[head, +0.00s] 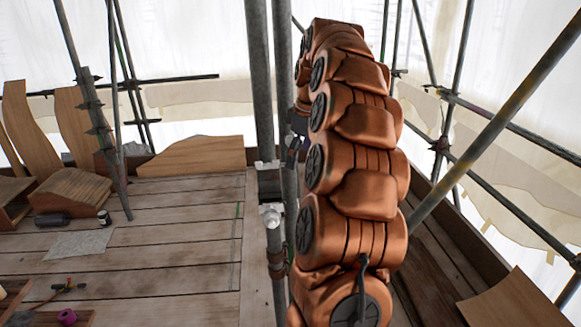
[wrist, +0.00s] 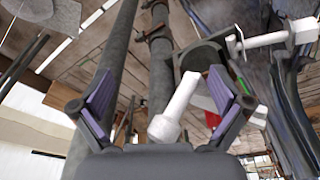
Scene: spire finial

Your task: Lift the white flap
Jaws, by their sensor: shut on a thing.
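The white flap (wrist: 178,108) shows in the wrist view as a short white bar with a thicker end, between the two purple-padded fingers of my gripper (wrist: 160,78). My gripper is shut on it, though the contact with the pads is not clear. The bar is tilted, with its thick end toward the palm. A dark grey clamp body (wrist: 201,57) sits just beyond it, beside a scaffold tube. In the head view, my copper arm hides most of the gripper; whitish clamp fittings (head: 270,215) show on the upright tube.
Upright scaffold tubes (head: 260,90) stand close beside my arm. A second white bolt (wrist: 272,40) sticks out at the right of the wrist view. A diagonal tube (head: 500,115) crosses at the right. Curved wooden pieces (head: 75,190) stand on the plank deck (head: 170,260) at the left.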

